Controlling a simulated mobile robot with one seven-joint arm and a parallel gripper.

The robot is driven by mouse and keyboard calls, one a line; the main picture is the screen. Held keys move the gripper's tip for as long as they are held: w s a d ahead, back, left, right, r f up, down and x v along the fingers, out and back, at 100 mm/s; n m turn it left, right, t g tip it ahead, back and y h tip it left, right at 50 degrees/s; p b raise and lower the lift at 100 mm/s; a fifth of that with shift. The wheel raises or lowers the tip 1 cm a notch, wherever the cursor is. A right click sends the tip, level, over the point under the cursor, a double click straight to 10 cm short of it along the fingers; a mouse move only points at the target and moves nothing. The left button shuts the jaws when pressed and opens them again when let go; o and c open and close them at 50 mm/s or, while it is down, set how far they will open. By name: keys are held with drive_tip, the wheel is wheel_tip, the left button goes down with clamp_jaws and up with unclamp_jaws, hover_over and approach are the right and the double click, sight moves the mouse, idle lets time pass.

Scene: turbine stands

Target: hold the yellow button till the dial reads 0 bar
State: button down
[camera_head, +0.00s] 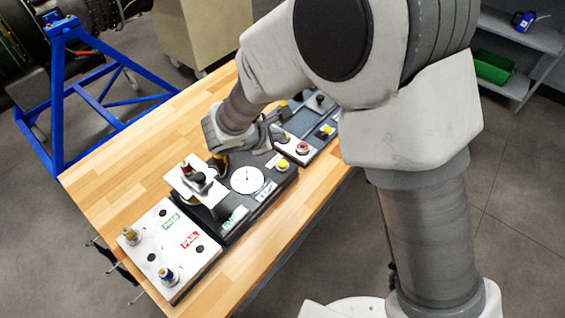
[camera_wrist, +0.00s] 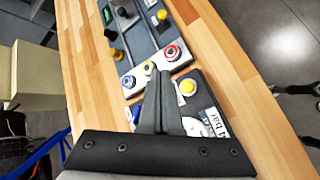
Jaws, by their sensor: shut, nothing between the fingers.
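The dial (camera_head: 247,180) is a white round face on a dark box; its needle is too small to read. A yellow button (camera_head: 282,165) stands on the same box, right of the dial. In the wrist view the yellow button (camera_wrist: 187,88) lies just right of my fingertips, apart from them in the picture. In the head view my wrist hides the fingertips.
Beyond the box is a panel with a red button (camera_head: 302,148) and another yellow button (camera_head: 327,130). A white plate (camera_head: 150,250) with PASS and FAIL labels lies at the near end. The wooden bench (camera_head: 105,180) is clear along its left side.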

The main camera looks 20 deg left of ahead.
sight(279, 165)
wheel_tip(279, 165, down, 7)
drive_tip(key=b, duration=0.4)
drive_tip(key=shift+b, duration=0.4)
drive_tip(key=shift+f+b, duration=0.4)
drive_tip(key=shift+f, duration=0.2)
idle(1.1)
drive_tip(key=shift+f+b, duration=0.25)
drive_tip(key=shift+b, duration=0.45)
drive_tip(key=shift+f+b, duration=0.45)
drive_tip(key=shift+b, duration=0.1)
idle(1.4)
drive_tip(key=shift+r, duration=0.1)
idle(1.8)
drive_tip(key=shift+r+p, duration=0.4)
drive_tip(key=shift+r, duration=0.4)
